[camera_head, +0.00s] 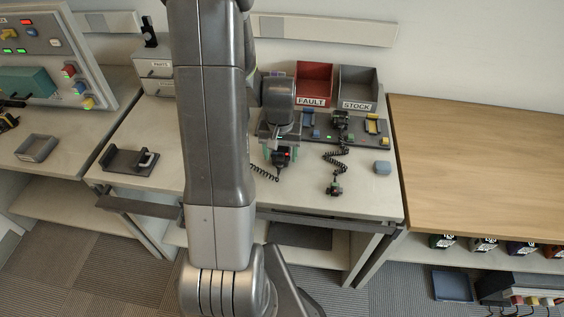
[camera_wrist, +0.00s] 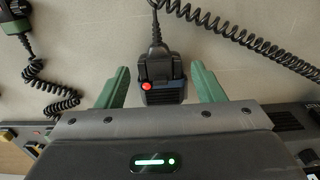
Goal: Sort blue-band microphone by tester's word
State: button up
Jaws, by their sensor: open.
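The red bin marked FAULT (camera_head: 311,100) and the grey bin marked STOCK (camera_head: 356,105) stand at the back.
A dark rack with coloured holders (camera_head: 372,127) lies before the bins. A dark bracket (camera_head: 130,161) is at left. The wooden table (camera_head: 480,160) at right is bare. My arm hides part of the bench.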

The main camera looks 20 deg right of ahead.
aim_at(280, 158)
jog(key=shift+f+b, duration=0.35)
jog(key=shift+f, duration=0.5)
jog(key=c, duration=0.8)
jog(key=shift+r, duration=0.1)
jog(key=shift+r+p, duration=2.1)
jog(key=shift+r, duration=0.85)
